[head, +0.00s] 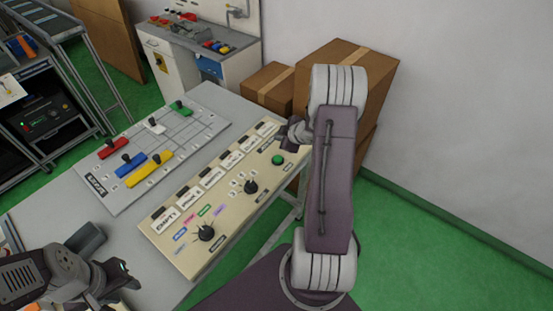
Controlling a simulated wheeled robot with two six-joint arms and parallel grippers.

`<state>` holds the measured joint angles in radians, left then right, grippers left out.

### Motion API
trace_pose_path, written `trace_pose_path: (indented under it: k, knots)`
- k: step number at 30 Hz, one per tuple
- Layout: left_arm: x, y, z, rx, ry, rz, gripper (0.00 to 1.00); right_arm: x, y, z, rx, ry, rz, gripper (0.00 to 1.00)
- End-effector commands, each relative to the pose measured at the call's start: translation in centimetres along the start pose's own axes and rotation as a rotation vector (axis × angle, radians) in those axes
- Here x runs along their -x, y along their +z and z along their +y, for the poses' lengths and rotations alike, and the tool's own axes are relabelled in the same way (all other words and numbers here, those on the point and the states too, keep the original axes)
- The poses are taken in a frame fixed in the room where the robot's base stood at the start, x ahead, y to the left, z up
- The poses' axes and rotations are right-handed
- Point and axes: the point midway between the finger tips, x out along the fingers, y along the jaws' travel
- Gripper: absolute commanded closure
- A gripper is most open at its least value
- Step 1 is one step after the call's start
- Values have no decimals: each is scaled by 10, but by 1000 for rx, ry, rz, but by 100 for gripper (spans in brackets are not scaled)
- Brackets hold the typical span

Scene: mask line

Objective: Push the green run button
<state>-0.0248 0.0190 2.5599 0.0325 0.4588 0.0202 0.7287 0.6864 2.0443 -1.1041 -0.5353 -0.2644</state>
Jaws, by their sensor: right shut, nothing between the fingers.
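The green run button (278,160) is a round green knob near the far right end of the beige control panel (205,250), which lies on the grey table. My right gripper (284,137) is shut and empty. In the picture it is just beyond the green button, and a gap shows between them. The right arm covers the area to the right of the panel's far end. My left gripper (118,276) is at the bottom left, over the near part of the table and well away from the button. Its fingers are dark and partly hidden, so their opening is unclear.
The panel also has two black dials (251,187) and several labelled cards. A grey board (205,126) with coloured sliding handles lies to its left. Cardboard boxes (340,65) stand behind my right arm. A workbench (215,65) and a metal rack (50,120) stand further back.

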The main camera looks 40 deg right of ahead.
Motion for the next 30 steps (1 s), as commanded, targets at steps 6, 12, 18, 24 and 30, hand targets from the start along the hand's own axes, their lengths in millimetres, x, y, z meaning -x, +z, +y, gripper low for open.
trace_pose_path:
  k: [6, 12, 18, 24, 30]
  knots:
    - [-1, 0, 0, 0, 0, 0, 64, 0, 0, 0, 1, 0, 0, 100]
    - [-12, 1, 0, 0, 0, 0, 64, -8, 5, -6, 1, 0, 0, 100]
    - [-39, 4, -1, 0, 0, 0, 64, -26, 18, -19, 1, 0, 0, 100]
    - [-70, 7, -1, 0, 0, 0, 64, -47, 33, -34, 1, 0, 0, 100]
    - [-86, 9, -2, 0, 0, 0, 64, -61, 43, -45, 1, -1, 1, 100]
